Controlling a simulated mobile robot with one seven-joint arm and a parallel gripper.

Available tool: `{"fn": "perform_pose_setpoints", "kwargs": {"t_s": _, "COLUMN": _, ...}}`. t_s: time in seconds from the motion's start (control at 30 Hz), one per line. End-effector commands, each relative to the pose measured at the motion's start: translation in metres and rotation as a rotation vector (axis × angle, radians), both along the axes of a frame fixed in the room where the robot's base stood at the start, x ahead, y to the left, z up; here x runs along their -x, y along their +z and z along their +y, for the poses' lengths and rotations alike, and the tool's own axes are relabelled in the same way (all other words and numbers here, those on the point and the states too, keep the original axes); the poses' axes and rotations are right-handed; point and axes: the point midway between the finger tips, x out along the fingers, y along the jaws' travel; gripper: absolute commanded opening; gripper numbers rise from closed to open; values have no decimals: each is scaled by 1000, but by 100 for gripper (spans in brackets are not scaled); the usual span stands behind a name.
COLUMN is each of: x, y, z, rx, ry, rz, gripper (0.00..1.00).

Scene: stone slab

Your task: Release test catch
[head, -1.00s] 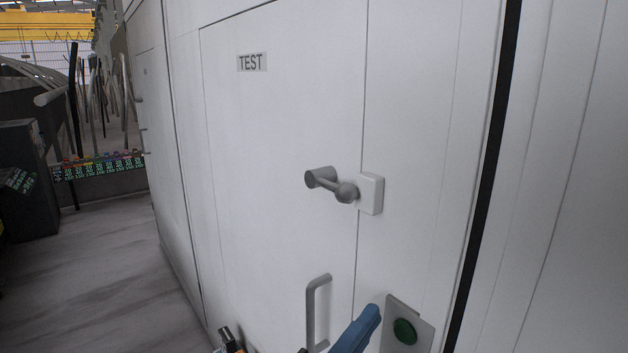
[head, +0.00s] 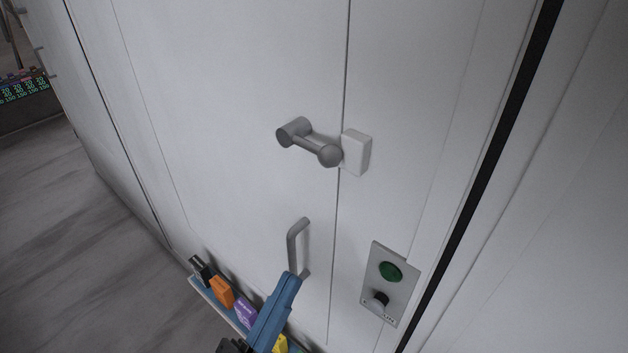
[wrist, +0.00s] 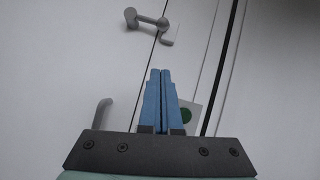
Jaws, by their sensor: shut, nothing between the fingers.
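The test door (head: 220,120) is a white panel that looks flush with its frame. Its catch (head: 310,142) is a grey bar with a round knob at each end, lying across the door seam against a white keeper block (head: 356,152). The catch also shows at the top of the wrist view (wrist: 147,20). My gripper (head: 291,278) has blue fingers, shut and empty, below the catch and in front of the grey door handle (head: 292,245). In the wrist view my gripper (wrist: 160,72) points up toward the catch, clearly apart from it.
A metal plate (head: 403,262) with a green button (head: 390,271) and a dark knob (head: 378,300) is right of my fingers. A narrow ledge (head: 222,309) below holds orange, purple and yellow items. Open floor (head: 90,250) lies at left.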

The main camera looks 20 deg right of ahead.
Motion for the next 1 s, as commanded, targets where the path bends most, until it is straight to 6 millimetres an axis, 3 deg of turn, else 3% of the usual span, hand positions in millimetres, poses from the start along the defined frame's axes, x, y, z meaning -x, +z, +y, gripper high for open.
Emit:
{"fn": "perform_pose_setpoints", "kwargs": {"t_s": 0.37, "x": -8, "y": 10, "z": -9, "rx": -4, "ry": -1, "rz": -4, "gripper": 0}}
{"fn": "perform_pose_setpoints", "kwargs": {"t_s": 0.8, "x": -56, "y": 60, "z": -66, "rx": -5, "ry": -2, "rz": -4, "gripper": 0}}
{"fn": "perform_pose_setpoints", "kwargs": {"t_s": 1.0, "x": -63, "y": 87, "z": -66, "rx": -4, "ry": 2, "rz": -4, "gripper": 0}}
